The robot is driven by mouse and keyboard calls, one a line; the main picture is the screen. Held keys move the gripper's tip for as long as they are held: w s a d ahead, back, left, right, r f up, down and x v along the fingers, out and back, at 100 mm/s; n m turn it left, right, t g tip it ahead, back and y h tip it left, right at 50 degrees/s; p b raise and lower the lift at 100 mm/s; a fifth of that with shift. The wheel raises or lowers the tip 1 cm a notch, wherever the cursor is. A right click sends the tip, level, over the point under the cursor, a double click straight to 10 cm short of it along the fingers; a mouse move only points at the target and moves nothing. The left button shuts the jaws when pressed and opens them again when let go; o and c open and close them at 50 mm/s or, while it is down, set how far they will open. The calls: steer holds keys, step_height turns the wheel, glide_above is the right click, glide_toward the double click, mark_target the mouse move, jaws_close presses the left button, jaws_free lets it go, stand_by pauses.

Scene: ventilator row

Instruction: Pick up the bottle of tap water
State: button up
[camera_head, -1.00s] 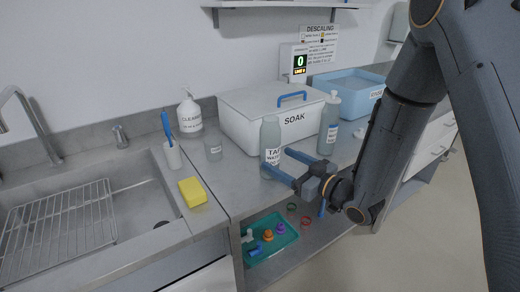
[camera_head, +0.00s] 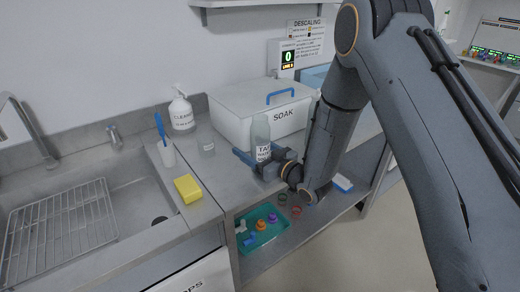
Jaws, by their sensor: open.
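The grey-blue bottle labelled TAP WATER (camera_head: 261,132) stands upright on the steel counter (camera_head: 222,181), in front of the SOAK box. My gripper (camera_head: 259,158) is open at the lower part of the bottle. One blue finger shows at the bottle's left side. The other finger is mostly hidden by the bottle and my gripper's body, so I cannot tell whether either finger touches it. The lower label is partly covered.
The white SOAK box (camera_head: 233,124) with a blue handle is close behind. A small clear cup (camera_head: 207,147), a CLEANER pump bottle (camera_head: 181,113) and a yellow sponge (camera_head: 188,188) are to the left. A teal tray (camera_head: 262,242) lies on the shelf below.

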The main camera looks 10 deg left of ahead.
steer(key=c, duration=1.3)
steer(key=shift+r, duration=0.1)
